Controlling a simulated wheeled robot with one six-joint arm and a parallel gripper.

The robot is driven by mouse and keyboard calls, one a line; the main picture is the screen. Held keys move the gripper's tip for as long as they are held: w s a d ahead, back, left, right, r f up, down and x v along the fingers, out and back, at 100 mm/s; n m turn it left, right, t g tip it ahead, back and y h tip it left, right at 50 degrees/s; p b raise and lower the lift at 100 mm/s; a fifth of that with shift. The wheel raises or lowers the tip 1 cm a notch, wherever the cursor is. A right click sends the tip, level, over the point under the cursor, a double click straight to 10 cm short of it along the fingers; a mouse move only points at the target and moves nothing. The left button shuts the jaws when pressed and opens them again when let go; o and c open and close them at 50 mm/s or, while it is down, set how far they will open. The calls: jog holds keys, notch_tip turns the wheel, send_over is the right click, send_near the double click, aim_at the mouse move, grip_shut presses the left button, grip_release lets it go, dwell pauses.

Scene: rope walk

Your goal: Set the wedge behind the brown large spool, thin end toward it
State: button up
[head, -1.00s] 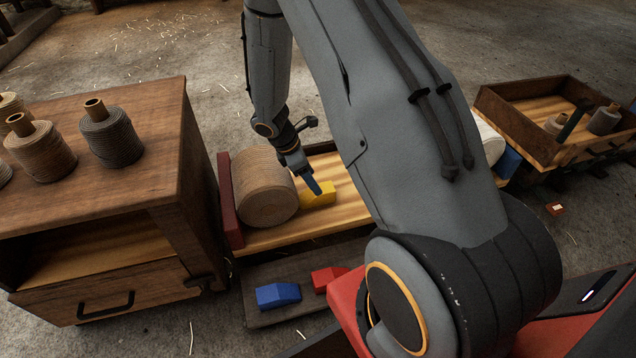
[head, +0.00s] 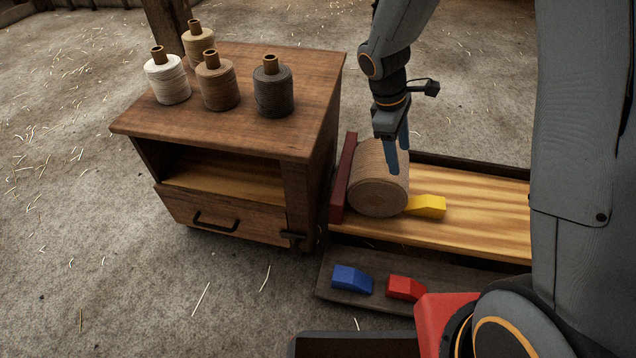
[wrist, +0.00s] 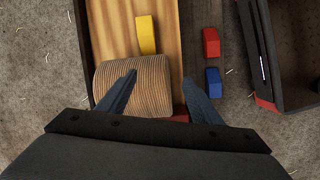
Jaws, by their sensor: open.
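The brown large spool (head: 378,186) lies on its side on a wooden bed, beside a dark red stop block (head: 343,178). The yellow wedge (head: 427,206) sits on the bed at the spool's right side, its thin end appearing toward the spool; they look touching or nearly so. My gripper (head: 399,160) is open and empty, above the spool and clear of the wedge. In the wrist view, the fingers (wrist: 158,78) reach over the spool (wrist: 140,88), and the yellow wedge (wrist: 147,35) lies beyond it.
A blue wedge (head: 352,280) and a red wedge (head: 406,288) lie on a dark board (head: 335,258) in front of the bed. A wooden cabinet (head: 240,135) with several small spools on top stands at left. The bed right of the yellow wedge is clear.

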jog(key=s+a+r+m+y, duration=0.3)
jog(key=s+a+r+m, duration=0.1)
jog(key=s+a+r, duration=0.9)
jog(key=s+a+r+m+y, duration=0.1)
jog(key=s+a+r, duration=0.2)
jog(key=s, duration=0.4)
jog(key=s+a+r+m+y, duration=0.1)
jog(key=s+a+r, duration=0.2)
jog(key=s, duration=0.4)
jog(key=shift+s+a+m, duration=0.3)
jog(key=shift+m, duration=0.1)
jog(key=d+r+m+p, duration=0.3)
jog(key=d+r+p, duration=0.7)
jog(key=p, duration=0.8)
jog(key=d+r+m+h+p, duration=0.1)
jog(key=d+r+m+p, duration=0.2)
jog(key=d+r+p, duration=0.7)
notch_tip(320, 180, up, 6)
jog(key=p, duration=0.7)
jog(key=shift+d+r+h+p, duration=0.2)
jog(key=shift+d+h+p, duration=0.1)
jog(key=shift+p, duration=0.1)
